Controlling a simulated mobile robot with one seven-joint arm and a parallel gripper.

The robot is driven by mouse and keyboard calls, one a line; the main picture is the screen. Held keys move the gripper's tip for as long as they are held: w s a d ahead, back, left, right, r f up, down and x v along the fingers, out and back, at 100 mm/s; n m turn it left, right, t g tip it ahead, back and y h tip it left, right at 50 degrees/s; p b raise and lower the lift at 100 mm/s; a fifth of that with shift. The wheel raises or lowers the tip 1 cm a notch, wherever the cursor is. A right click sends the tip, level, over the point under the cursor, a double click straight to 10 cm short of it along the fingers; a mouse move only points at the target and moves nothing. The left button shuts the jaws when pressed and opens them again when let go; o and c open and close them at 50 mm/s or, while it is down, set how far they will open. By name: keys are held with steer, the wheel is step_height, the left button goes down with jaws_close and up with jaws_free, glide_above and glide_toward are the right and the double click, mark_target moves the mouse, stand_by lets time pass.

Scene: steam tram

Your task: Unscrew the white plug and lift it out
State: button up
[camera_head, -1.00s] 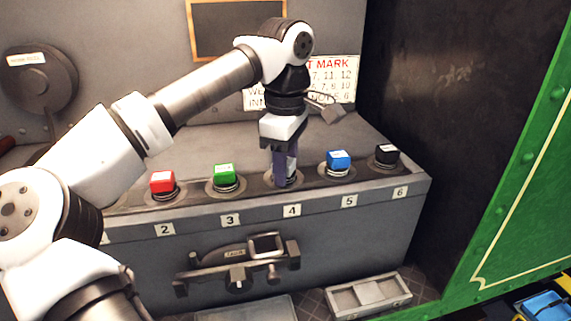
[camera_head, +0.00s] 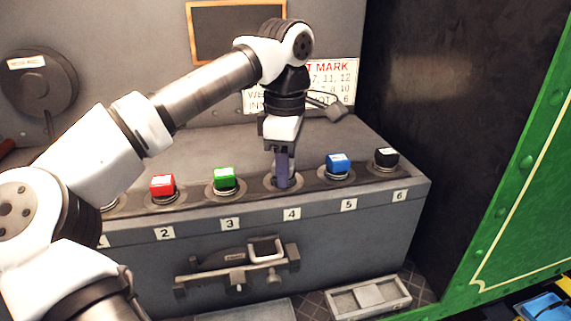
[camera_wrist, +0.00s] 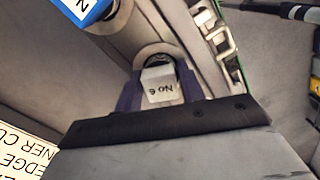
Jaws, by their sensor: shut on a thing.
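The white plug (camera_wrist: 160,86), its top marked "No 6", shows in the wrist view between the two purple fingers of my gripper (camera_wrist: 160,92). The fingers are shut on its sides. In the head view my gripper (camera_head: 283,184) points down at the round seat (camera_head: 283,183) above the number 4 label, and its fingers hide the plug. A dark round part shows just beyond the plug in the wrist view. I cannot tell how far the plug stands out of the seat.
A blue plug (camera_head: 338,163) and a black plug (camera_head: 386,157) stand to the right. A green plug (camera_head: 224,178) and a red plug (camera_head: 162,185) stand to the left. A light tray (camera_head: 369,297) lies below the grey box, and a green panel (camera_head: 500,200) is at the right.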

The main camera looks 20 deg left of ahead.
steer(key=shift+r+p, duration=2.8)
steer(key=shift+r, duration=0.75)
steer(key=shift+f, duration=0.1)
